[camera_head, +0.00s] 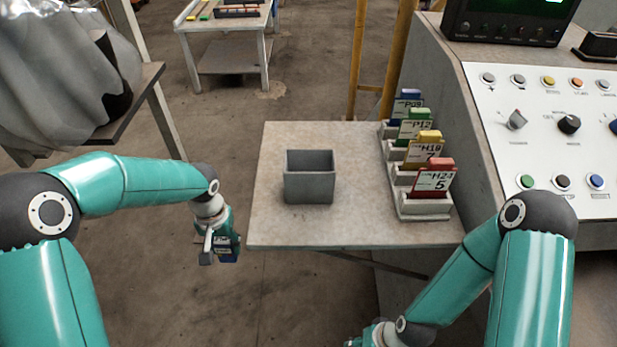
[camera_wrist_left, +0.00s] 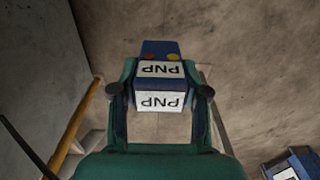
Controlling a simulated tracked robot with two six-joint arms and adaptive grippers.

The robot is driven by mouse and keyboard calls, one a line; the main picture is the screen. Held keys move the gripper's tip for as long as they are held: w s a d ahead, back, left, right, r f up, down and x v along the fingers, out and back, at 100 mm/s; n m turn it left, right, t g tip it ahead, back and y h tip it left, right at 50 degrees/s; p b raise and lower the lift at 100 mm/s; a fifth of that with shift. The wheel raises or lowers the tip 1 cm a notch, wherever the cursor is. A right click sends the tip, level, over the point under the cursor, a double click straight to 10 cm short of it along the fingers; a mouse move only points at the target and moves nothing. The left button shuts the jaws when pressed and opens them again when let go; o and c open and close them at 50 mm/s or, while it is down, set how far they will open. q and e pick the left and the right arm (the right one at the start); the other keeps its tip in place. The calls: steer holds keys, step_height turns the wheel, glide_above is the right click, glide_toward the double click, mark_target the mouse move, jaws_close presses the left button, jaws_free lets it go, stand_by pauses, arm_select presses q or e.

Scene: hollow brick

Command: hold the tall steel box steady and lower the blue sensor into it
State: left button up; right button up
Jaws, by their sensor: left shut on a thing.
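The grey steel box (camera_head: 309,187) stands upright with its open top up on the small grey table, and no gripper touches it. My left gripper (camera_head: 222,250) hangs off the table's left edge, to the left of the box and apart from it. It is shut on the blue sensor (camera_wrist_left: 160,84), which has white PNP labels and shows between the two fingers in the left wrist view. In the head view the sensor is small and partly hidden by the gripper. My right arm's end is at the bottom edge of the head view, mostly cut off, so its fingers cannot be judged.
A rack (camera_head: 421,206) of colored, labeled cards stands on the table's (camera_head: 275,225) right side. A control panel (camera_head: 550,130) rises further right. A shelf with a plastic sheet (camera_head: 60,75) is at upper left. The table is bare around the box.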

arm_select(q)
steer(key=shift+r, duration=0.2)
arm_select(e)
steer(key=shift+o, duration=1.4)
steer(key=shift+r, duration=0.15)
arm_select(q)
steer(key=shift+w+r+p, duration=0.1)
steer(key=shift+r+p, duration=0.25)
steer(key=shift+p, duration=0.2)
arm_select(e)
steer(key=shift+o, duration=1.2)
steer(key=shift+r, duration=0.35)
arm_select(q)
step_height(320, 180, up, 12)
steer(key=p, duration=1.1)
arm_select(e)
step_height(320, 180, up, 11)
steer(key=shift+r, duration=0.15)
